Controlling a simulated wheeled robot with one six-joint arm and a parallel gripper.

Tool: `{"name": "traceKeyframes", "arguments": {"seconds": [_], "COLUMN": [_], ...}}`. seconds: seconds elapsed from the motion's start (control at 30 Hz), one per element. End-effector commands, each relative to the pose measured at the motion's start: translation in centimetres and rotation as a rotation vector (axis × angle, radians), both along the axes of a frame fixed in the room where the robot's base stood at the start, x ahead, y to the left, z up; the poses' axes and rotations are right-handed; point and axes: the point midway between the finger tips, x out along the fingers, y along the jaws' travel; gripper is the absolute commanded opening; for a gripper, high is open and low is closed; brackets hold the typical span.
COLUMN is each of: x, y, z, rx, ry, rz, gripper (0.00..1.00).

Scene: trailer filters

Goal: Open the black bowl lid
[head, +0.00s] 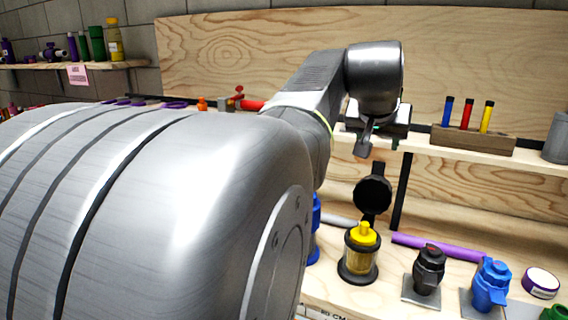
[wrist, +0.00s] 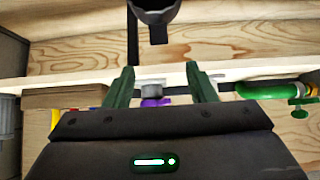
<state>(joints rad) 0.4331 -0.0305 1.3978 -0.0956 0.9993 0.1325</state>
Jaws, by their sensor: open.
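A black round, cup-like piece (head: 373,194) faces forward below my gripper in the head view, behind the yellow-capped filter; I take it to be the black bowl lid, though whether it is open or shut is unclear. A black rounded piece at the top edge of the wrist view (wrist: 155,10), on a dark stem, looks like the same part, cut off by the frame. My gripper (wrist: 162,85) has its two dark green fingers apart with nothing held between them. In the head view my gripper (head: 365,145) is near the shelf edge, above the round piece and apart from it.
A yellow-capped filter (head: 361,255), a black fitting (head: 428,272) and a blue fitting (head: 490,285) stand on the bench. A purple tube (head: 438,247) lies behind them. The upper shelf holds a wooden block (head: 472,140) with coloured sticks. A black upright post (head: 402,190) stands beside the round piece.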

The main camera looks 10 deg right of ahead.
Motion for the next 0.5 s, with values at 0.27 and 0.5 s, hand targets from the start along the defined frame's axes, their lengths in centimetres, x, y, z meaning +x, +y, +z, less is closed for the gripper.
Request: {"name": "traceKeyframes", "arguments": {"seconds": [0.27,0.5], "x": [1.9,5.1], "y": [-1.4,-3.3], "z": [-2.2,-6.0], "rx": [-0.001,-0.001], "ry": [-0.002,-0.001], "rz": [-0.006,-0.004], "gripper": [0.51,0.51]}}
